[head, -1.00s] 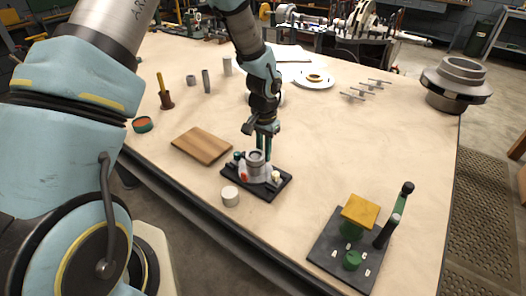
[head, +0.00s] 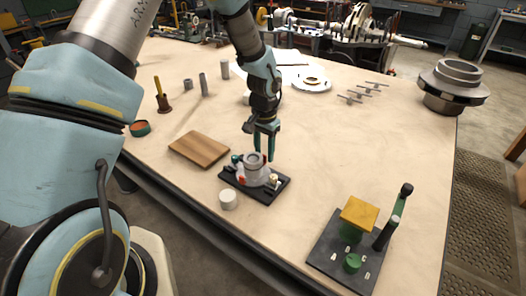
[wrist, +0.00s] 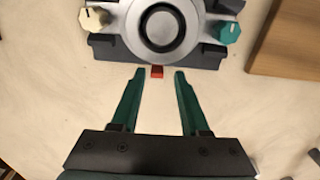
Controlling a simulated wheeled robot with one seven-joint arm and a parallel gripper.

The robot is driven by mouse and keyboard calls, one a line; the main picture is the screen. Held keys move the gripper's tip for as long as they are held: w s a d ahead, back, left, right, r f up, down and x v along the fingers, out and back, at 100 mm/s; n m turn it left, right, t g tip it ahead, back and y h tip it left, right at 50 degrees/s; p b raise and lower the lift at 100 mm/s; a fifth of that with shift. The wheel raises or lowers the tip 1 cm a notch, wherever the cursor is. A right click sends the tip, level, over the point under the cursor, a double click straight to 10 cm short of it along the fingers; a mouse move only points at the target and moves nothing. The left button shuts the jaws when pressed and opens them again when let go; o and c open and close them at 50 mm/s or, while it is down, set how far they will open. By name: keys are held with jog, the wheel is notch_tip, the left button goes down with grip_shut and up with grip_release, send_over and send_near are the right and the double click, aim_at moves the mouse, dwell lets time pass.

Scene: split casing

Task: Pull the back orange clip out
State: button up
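The grey round casing (head: 254,173) sits on a black base plate (head: 264,195) on the table. It has a teal knob and a cream knob (head: 274,179) on opposite sides. A red-orange clip (head: 241,180) shows on its near side. In the wrist view, another red-orange clip (wrist: 157,72) sticks out from the casing's back edge. My gripper (head: 264,154) is at the casing's back side, pointing down. In the wrist view my gripper (wrist: 160,73) is open, its green fingertips on either side of the back clip with gaps, apparently not touching it.
A wooden board (head: 200,149) lies left of the casing, and a white cylinder (head: 228,199) stands in front of it. A black fixture with a yellow block (head: 359,213) is at the right front. The table between fixture and casing is clear.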

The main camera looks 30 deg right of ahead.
jog(key=shift+o, duration=0.2)
jog(key=shift+s, duration=0.1)
notch_tip(320, 180, up, 11)
jog(key=b, duration=0.2)
jog(key=shift+b, duration=0.4)
jog(key=shift+a, duration=0.15)
jog(key=w+a+r+n, duration=0.1)
jog(key=a+r+n, duration=0.15)
jog(key=a, duration=0.75)
jog(key=w+a+r+n, duration=0.1)
jog(key=a+n, duration=0.2)
jog(key=a, duration=0.8)
jog(key=s+a+n, duration=0.2)
jog(key=s+a, duration=0.1)
jog(key=a, duration=0.4)
jog(key=s+a+n+t, duration=0.1)
jog(key=s+a+n, duration=0.2)
jog(key=a, duration=0.3)
jog(key=shift+a+r+t, duration=0.15)
jog(key=shift+a+t, duration=0.15)
jog(key=shift+a, duration=0.1)
jog(key=shift+d+n, duration=0.1)
jog(key=shift+n, duration=0.15)
